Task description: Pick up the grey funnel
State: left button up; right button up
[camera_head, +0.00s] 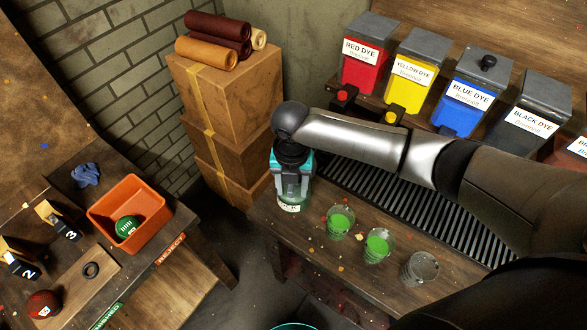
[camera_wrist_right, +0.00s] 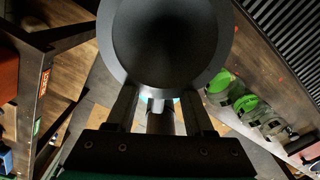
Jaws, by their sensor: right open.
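The grey funnel (camera_wrist_right: 170,45) fills the top of the right wrist view as a large dark round shape with a lighter rim. My right gripper (camera_wrist_right: 160,108) is open. Its two fingers reach up to the funnel's lower edge, one on each side of a narrow grey piece. I cannot tell whether they touch it. In the head view my right gripper (camera_head: 291,185) points down at the left end of the wooden bench, over a labelled jar (camera_head: 289,208). There I cannot clearly separate the funnel from the gripper and wrist. My left gripper is not in view.
Two glasses of green liquid (camera_head: 340,222) and a clear glass (camera_head: 419,268) stand right of the jar. Dye bins (camera_head: 470,105) line the back shelf behind a dark grate. Stacked boxes (camera_head: 235,95) stand left; an orange bin (camera_head: 130,212) sits on another table.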

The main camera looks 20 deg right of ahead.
jog(key=shift+r, duration=0.1)
grip_shut()
dwell(0.6)
